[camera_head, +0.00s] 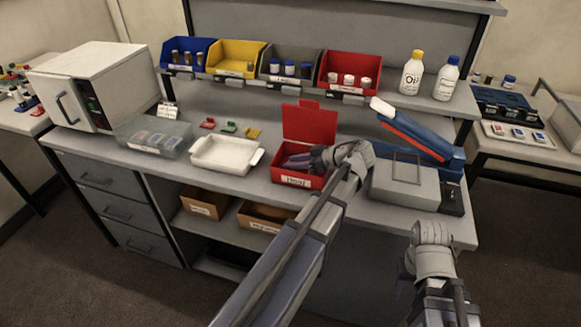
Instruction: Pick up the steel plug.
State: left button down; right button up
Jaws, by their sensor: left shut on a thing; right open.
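My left gripper (298,160) reaches from the right into the open red box (306,181), which has a white label on its front and its lid raised behind. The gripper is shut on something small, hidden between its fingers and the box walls. I cannot make out a steel plug anywhere in this view, and I cannot tell whether the held thing is it. My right gripper (431,232) is open, in front of the bench's right front edge. Its fingers are mostly hidden behind its own wrist.
A white tray (226,168) and a clear lidded case (143,148) stand left of the red box. A grey device with a raised blue and red arm (415,135) stands right. A white oven (95,88) is far left. Bins and two bottles line the shelf (390,98).

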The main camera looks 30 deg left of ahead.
pick_arm(q)
jog(key=shift+r, duration=0.1)
pick_arm(e)
jog(key=shift+r, duration=0.1)
dwell(0.3)
pick_arm(q)
notch_tip(320, 180, up, 10)
jog(key=p, duration=1)
pick_arm(e)
notch_tip(320, 180, up, 10)
jog(key=shift+a, duration=0.1)
